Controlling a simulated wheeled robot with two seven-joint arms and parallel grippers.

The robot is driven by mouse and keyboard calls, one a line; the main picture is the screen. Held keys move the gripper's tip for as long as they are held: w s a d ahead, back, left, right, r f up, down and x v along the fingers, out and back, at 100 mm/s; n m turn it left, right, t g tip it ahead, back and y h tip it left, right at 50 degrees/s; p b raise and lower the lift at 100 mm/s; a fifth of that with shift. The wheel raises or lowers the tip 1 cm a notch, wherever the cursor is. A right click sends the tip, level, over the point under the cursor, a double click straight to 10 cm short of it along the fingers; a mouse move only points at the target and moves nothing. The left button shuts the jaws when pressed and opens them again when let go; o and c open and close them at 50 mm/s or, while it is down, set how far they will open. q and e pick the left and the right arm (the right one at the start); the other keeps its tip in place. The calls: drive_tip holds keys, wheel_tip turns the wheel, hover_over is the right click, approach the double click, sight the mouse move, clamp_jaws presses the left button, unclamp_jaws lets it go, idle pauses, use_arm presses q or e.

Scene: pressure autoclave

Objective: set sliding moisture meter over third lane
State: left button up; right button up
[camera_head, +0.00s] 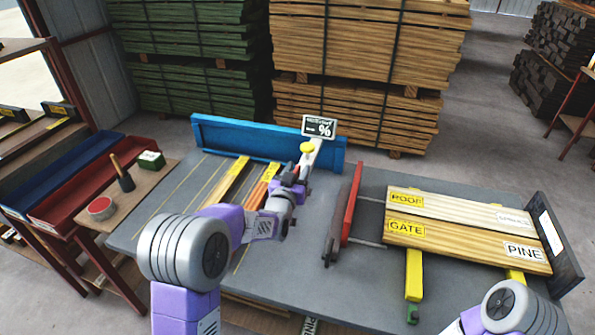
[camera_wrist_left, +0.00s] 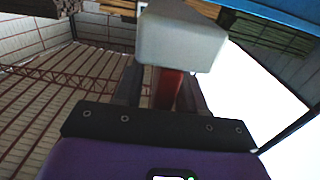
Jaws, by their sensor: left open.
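The moisture meter (camera_head: 319,127) has a dark display with a % sign and stands at the blue rail (camera_head: 225,137) along the table's back edge. A yellow knob (camera_head: 307,147) and a pale arm show just below the display. My left gripper (camera_head: 294,178) is open in front of the meter, close below the knob. In the left wrist view a white block (camera_wrist_left: 182,38) with a red stem (camera_wrist_left: 166,88) sits ahead of and between the fingers; contact cannot be told. Lane lines and two yellow-tagged boards (camera_head: 265,182) lie left of my gripper. My right gripper is out of view.
A red upright plate (camera_head: 351,205) stands right of my left arm. Boards labelled ROOF and GATE (camera_head: 465,235) lie on the right of the table. Lumber stacks stand behind.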

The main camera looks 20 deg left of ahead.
use_arm(q)
drive_tip(key=shift+w, duration=0.25)
clamp_jaws()
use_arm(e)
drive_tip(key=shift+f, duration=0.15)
